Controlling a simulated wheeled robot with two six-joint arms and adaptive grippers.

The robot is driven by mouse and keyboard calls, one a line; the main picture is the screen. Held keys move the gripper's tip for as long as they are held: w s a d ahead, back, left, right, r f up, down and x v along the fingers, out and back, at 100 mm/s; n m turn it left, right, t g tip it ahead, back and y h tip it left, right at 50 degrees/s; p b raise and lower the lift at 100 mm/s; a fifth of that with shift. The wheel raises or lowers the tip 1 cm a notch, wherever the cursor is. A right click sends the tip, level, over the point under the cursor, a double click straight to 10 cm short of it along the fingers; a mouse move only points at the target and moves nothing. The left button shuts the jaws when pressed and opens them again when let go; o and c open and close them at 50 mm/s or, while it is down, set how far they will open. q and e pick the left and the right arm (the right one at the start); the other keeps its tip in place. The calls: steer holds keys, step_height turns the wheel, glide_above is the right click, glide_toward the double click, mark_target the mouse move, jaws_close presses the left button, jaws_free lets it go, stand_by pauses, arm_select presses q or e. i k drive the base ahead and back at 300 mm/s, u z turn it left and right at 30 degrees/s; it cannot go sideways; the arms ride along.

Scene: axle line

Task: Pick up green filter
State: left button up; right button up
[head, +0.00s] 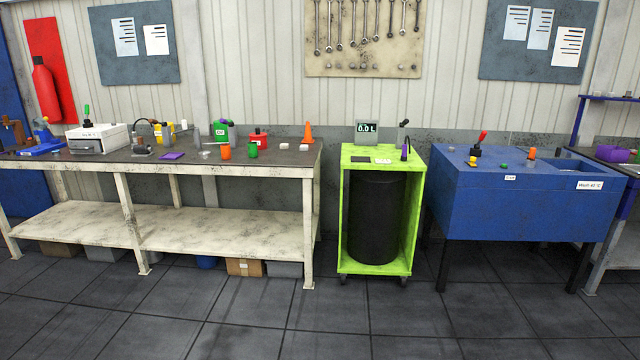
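A small green cylinder (252,150), which looks like the green filter, stands upright near the front edge of the workbench (262,172), toward its right end. An orange cylinder (226,152) of similar size stands just left of it. A smaller green piece (503,164) lies on the blue wash station at the right; it is too small to identify. Neither of my grippers is in view.
A green can (220,131), a red can (258,139) and an orange cone (308,133) stand behind the cylinders. A lime cart (344,220) with a black drum stands right of the bench, then the blue wash station (520,212). The floor in front is clear.

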mark_target(253, 151)
steer(key=z, duration=0.35)
steer(key=i, duration=2.25)
steer(key=u, duration=0.45)
steer(key=i, duration=2.15)
steer(key=u, duration=0.75)
